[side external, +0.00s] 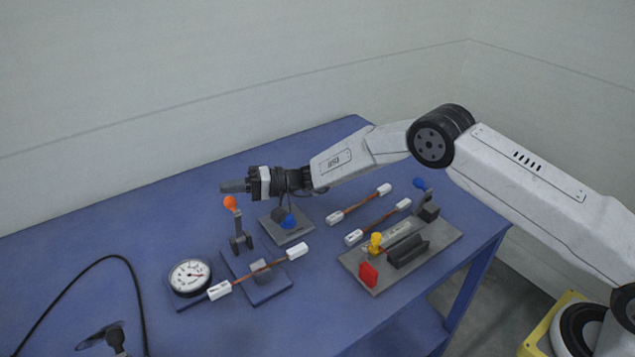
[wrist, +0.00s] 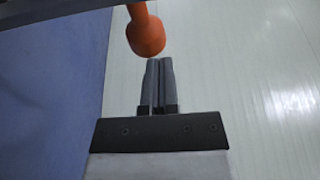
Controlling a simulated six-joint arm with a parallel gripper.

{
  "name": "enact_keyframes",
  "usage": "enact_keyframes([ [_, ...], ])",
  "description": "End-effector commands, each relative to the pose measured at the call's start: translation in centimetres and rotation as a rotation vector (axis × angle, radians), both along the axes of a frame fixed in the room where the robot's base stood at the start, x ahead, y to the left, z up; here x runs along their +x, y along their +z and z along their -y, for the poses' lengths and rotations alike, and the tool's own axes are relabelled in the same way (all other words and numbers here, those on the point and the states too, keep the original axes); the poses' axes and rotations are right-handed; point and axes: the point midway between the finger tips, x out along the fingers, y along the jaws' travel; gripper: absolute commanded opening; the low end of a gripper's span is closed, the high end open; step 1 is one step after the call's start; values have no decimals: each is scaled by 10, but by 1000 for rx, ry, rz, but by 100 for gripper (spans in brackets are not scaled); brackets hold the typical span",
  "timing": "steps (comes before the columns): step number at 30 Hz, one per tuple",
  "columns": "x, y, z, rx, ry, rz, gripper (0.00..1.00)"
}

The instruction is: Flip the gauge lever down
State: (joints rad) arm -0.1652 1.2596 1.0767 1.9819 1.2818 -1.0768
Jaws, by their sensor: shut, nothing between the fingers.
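The gauge lever (side external: 238,229) stands upright with an orange knob on top, on a blue base plate beside the round white dial gauge (side external: 190,276). My gripper (side external: 223,187) is shut and empty, level, with its fingertips just above the orange knob in the side view. In the wrist view my gripper (wrist: 160,64) shows its two fingers together, and the orange knob (wrist: 146,33) is just beyond the tips. I cannot tell whether the fingers touch the knob. The lower part of the lever is hidden in the wrist view.
A cable with white end blocks (side external: 299,250) lies across the gauge plate. A grey plate with a blue knob (side external: 288,222) lies behind. Two similar cables and a grey fixture plate (side external: 377,287) with red, yellow and blue parts are at right. A black cable (side external: 130,268) curves at left.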

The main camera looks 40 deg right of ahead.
Motion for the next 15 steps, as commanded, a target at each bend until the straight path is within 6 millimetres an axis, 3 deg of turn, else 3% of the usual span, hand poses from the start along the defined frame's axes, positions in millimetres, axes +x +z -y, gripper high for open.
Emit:
enact_keyframes([
  [15,-13,-3,0,1,0,0,0],
])
